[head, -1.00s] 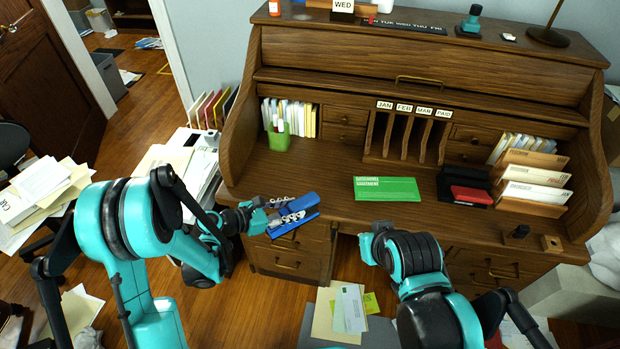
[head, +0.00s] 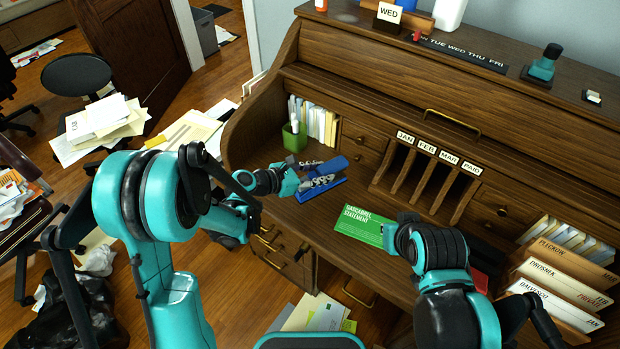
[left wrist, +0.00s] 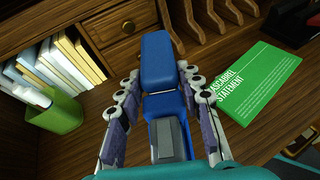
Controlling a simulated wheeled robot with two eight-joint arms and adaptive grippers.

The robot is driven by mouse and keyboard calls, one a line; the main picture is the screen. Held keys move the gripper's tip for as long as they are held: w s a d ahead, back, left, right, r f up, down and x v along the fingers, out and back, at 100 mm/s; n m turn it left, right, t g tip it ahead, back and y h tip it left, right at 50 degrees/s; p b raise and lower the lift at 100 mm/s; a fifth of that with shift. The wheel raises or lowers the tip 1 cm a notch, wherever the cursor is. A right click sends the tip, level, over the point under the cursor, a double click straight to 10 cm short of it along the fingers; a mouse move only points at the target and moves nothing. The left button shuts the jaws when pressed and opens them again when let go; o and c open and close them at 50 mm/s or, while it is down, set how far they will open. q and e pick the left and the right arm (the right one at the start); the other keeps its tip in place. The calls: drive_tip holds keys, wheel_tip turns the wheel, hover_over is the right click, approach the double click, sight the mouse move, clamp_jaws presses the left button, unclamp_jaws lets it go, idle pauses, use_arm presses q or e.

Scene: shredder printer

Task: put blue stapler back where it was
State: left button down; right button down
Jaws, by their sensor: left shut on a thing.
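The blue stapler (head: 325,188) is just above the front left part of the desk's writing surface, and I cannot tell whether it touches the wood. My left gripper (head: 318,182) is shut on it. In the left wrist view, the stapler (left wrist: 160,62) lies lengthwise between the two jointed fingers of the left gripper (left wrist: 158,100), one on each side. Its far end points toward the back of the desk. My right arm is at the front of the desk in the head view, with its fingers out of sight.
A green statement (head: 362,226) lies right of the stapler. A green cup (head: 293,137) stands at the back left beside upright books (head: 318,119). Month-labelled slots (head: 425,178) stand at the back. Letter holders (head: 560,275) are at the right. Bare desktop surrounds the stapler.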

use_arm(q)
drive_tip(key=w+a+f+b, duration=0.1)
drive_tip(key=w+f, duration=0.1)
drive_tip(key=w+a+f+b, duration=0.1)
drive_tip(key=w+f+b, duration=0.1)
drive_tip(key=f, duration=0.1)
drive_tip(key=w+a+f+b, duration=0.1)
drive_tip(key=w+f, duration=0.1)
drive_tip(key=f, duration=0.1)
drive_tip(key=shift+w+a+f, duration=0.1)
drive_tip(key=shift+a+f, duration=0.1)
drive_tip(key=shift+f, duration=0.05)
drive_tip(key=shift+r, duration=0.15)
drive_tip(key=c, duration=1)
unclamp_jaws()
